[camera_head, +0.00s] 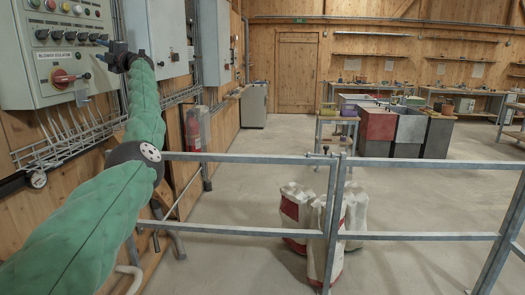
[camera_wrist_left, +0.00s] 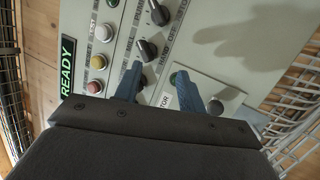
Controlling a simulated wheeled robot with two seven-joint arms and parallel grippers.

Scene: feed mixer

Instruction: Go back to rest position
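My left arm comes in from the left in a green quilted sleeve, and my left gripper (camera_head: 104,50) is raised at the right edge of a grey control panel (camera_head: 25,80). In the left wrist view the two dark blue fingers of my left gripper (camera_wrist_left: 158,76) stand apart with nothing between them, in front of the panel face. Whether they touch the panel, I cannot tell. The panel carries several coloured buttons, black knobs (camera_wrist_left: 147,49) and a red rotary switch (camera_head: 62,78) under a "BLOWER ISOLATOR" label. My right gripper is not in view.
A wire rack (camera_head: 65,135) runs under the panel. A metal railing (camera_head: 250,159) crosses in front, with white and red sacks (camera_head: 318,225) behind it. Red and grey bins (camera_head: 377,125) stand farther back. A fire extinguisher (camera_head: 195,128) is by the left wall. Open floor lies beyond the railing.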

